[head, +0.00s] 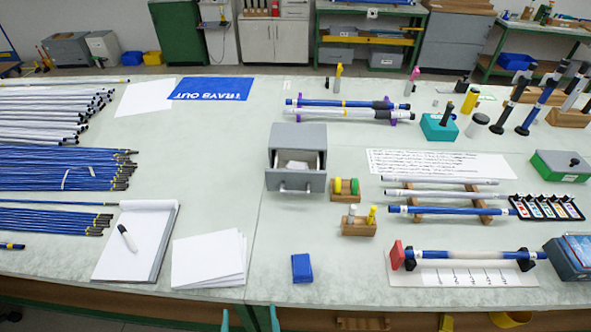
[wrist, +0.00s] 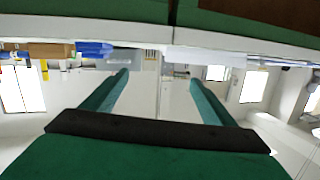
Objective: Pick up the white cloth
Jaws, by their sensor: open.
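A small white piece (head: 293,166) lies inside the open drawer of a grey drawer box (head: 298,136) in the middle of the bench in the head view. It may be the white cloth; the drawer walls hide part of it. My gripper (head: 250,319) shows only as two teal fingertips at the bottom edge of the head view, at the bench's front edge, well short of the drawer. In the wrist view my gripper (wrist: 159,79) is open, with wide space and nothing between its fingers.
A white sheet stack (head: 209,259), a notepad (head: 137,242) with a marker and a blue folded item (head: 301,267) lie near the front. Wooden holders (head: 345,190) stand right of the drawer. Rod bundles (head: 65,168) fill the left. Bare bench lies in front of the drawer.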

